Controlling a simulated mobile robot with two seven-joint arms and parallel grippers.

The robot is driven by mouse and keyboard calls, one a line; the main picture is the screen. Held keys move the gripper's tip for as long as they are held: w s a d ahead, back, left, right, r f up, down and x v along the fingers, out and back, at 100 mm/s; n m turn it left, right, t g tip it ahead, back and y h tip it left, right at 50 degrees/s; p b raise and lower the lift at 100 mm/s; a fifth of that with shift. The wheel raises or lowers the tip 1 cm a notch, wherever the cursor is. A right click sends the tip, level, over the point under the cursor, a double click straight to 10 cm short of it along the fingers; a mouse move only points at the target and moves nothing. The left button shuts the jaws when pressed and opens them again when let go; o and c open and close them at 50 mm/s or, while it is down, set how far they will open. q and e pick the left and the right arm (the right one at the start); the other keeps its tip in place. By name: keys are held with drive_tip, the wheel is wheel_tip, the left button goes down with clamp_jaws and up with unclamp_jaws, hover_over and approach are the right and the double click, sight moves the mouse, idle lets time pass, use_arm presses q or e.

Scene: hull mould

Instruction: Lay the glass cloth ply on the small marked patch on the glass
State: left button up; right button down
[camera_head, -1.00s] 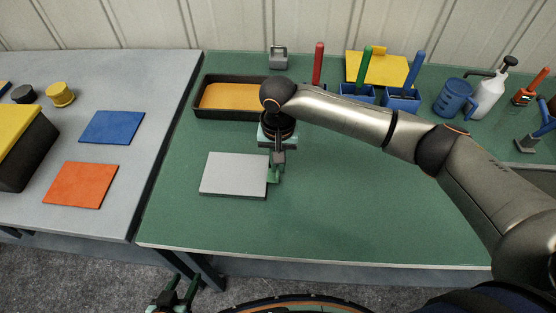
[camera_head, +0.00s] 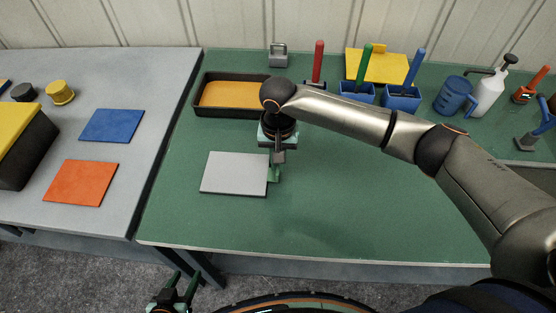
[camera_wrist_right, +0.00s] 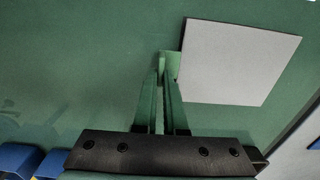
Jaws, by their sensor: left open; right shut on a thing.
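A pale grey square sheet (camera_head: 234,173), which I take for the glass cloth ply, appears to lie flat on the green table. It also shows in the right wrist view (camera_wrist_right: 238,62). A small light green tab (camera_wrist_right: 171,62) sits at its edge. My right gripper (camera_head: 275,176) is at the sheet's right edge, shut on this tab; in the wrist view its fingertips (camera_wrist_right: 164,74) meet there. A blue square (camera_head: 112,126) and an orange square (camera_head: 81,183) lie on the grey left table. Which one is the marked patch, I cannot tell. My left gripper (camera_head: 175,284) is open and empty below the table edge.
A black tray with an orange inside (camera_head: 232,95) stands behind the sheet. Blue holders (camera_head: 402,99) with coloured handles and a white spray bottle (camera_head: 489,92) stand at the back right. A black box with a yellow top (camera_head: 20,150) is far left. The green table's front is clear.

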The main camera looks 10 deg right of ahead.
drive_tip(key=shift+f, duration=0.4)
idle(0.5)
drive_tip(key=shift+c, duration=1.7)
unclamp_jaws()
drive_tip(key=shift+r+p, duration=0.95)
drive_tip(key=shift+r, duration=2.6)
